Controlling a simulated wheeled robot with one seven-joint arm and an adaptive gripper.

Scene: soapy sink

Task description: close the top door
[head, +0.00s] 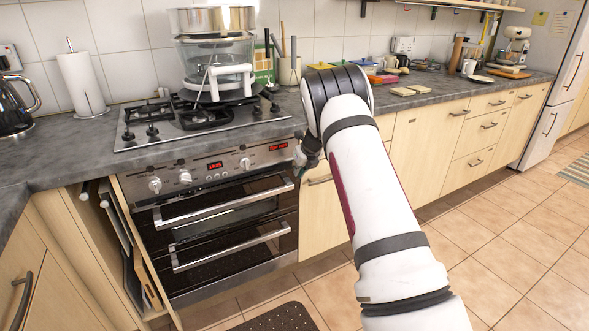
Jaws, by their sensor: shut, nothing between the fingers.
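The oven (215,225) is built in below the hob, with two dark glass doors, one above the other. The top door (225,209) has a long silver bar handle across its upper edge. It looks closed or nearly closed; I cannot tell whether a small gap remains. The lower door (235,262) has a similar bar and looks closed. My gripper (310,154) is at the right end of the oven's control panel, above and right of the top door's handle. It is small, dark and partly hidden by my arm. It looks shut and empty.
Pots stand stacked on the hob (145,130). Left of the oven, a narrow pull-out unit (118,235) stands open. A dark mat (278,318) lies on the floor before the oven. The tiled floor (520,235) at right is clear.

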